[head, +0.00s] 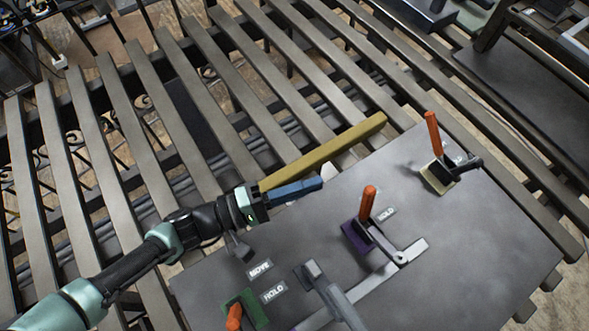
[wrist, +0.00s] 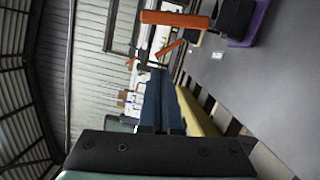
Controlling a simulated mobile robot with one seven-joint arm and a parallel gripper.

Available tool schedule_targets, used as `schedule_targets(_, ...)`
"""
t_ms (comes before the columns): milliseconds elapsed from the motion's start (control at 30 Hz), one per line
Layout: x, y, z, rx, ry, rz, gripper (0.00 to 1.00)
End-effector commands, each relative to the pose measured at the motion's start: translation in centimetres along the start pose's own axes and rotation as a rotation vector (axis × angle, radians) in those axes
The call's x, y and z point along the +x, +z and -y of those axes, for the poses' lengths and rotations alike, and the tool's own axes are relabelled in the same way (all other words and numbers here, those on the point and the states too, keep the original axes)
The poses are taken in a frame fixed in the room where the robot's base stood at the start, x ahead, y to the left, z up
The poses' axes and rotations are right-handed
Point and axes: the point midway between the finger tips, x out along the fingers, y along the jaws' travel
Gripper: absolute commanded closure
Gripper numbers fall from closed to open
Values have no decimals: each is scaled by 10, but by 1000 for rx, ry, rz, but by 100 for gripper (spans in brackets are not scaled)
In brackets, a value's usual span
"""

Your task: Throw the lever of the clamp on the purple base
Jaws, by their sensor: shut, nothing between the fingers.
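The clamp on the purple base (head: 355,238) stands near the middle of the grey plate. Its orange lever (head: 367,203) points up, and its grey arm reaches toward the lower right. My gripper (head: 318,183), with blue fingers, is shut and empty. It is to the left of the lever and apart from it. In the wrist view the shut fingers (wrist: 158,74) point away from the camera. The orange lever (wrist: 175,19) crosses the top there, with part of the purple base (wrist: 250,24) at the upper right.
A clamp on a yellowish base (head: 437,178) with an upright orange lever is at the upper right. A green-based clamp (head: 258,312) is at the lower left. A yellow bar (head: 330,150) lies just behind my gripper. Grey linkage bars (head: 375,280) and labels lie on the plate (head: 490,250).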

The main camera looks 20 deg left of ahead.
Motion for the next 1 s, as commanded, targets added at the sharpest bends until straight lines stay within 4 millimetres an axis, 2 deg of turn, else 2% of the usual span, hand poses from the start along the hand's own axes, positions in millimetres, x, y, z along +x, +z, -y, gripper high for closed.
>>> schedule_targets(33, 14, 2, -3, -1, 3, 4, 100)
schedule_targets(200, 48, 2, -2, -2, 2, 2, 100)
schedule_targets(300, 48, 19, -4, -3, 2, -3, 100)
schedule_targets(500, 52, 36, -1, -1, -1, -3, 100)
schedule_targets(900, 53, 39, 1, 1, -1, -1, 100)
schedule_targets(1000, 59, 45, -1, 11, -1, -1, 100)
